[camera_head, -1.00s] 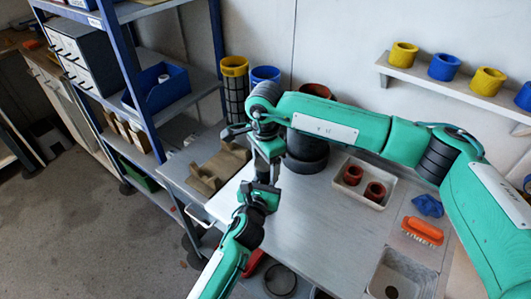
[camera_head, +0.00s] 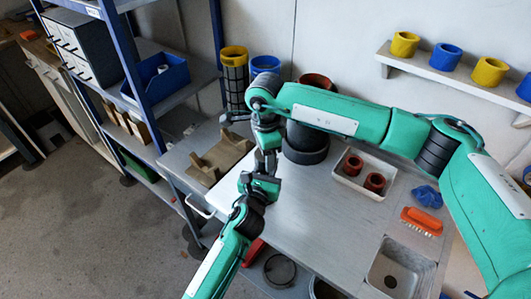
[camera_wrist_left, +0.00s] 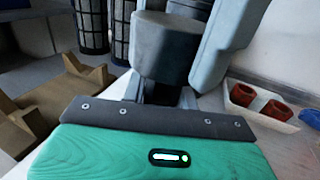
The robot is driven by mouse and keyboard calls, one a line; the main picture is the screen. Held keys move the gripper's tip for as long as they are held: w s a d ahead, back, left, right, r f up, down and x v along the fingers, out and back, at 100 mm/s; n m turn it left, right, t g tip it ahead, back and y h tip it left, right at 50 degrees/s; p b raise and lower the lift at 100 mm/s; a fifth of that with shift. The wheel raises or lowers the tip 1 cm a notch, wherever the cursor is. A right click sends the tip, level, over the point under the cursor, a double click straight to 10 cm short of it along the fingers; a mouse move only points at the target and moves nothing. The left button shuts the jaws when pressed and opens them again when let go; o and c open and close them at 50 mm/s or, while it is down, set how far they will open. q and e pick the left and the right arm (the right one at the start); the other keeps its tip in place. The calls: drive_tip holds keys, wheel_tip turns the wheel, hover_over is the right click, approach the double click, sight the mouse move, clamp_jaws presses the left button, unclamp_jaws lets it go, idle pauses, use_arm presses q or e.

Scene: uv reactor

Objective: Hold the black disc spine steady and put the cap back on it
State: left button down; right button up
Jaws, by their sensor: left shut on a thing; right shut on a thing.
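My right arm reaches across from the right, and its gripper (camera_head: 267,150) points down over the left end of the steel worktop. My left gripper (camera_head: 265,168) comes up from below and meets it, almost tip to tip. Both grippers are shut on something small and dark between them. The jaws hide most of it, so I cannot tell black disc spine from cap, or whether the two touch. In the left wrist view, a dark grey rounded block (camera_wrist_left: 168,45) stands directly ahead of my left gripper, with paler grey parts beside it.
A brown cradle (camera_head: 217,160) lies left of the grippers. A large black cylinder (camera_head: 305,140) stands just right. Behind are yellow-topped (camera_head: 234,75) and blue-topped (camera_head: 265,72) mesh cylinders. A white tray (camera_head: 350,186) holds red rings; an orange brush (camera_head: 421,221) lies farther right.

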drive_tip(key=m, duration=0.6)
drive_tip(key=shift+s, duration=0.1)
drive_tip(key=m, duration=0.6)
drive_tip(key=o, duration=1.1)
drive_tip(key=shift+o, duration=0.2)
wheel_tip(320, 180, up, 12)
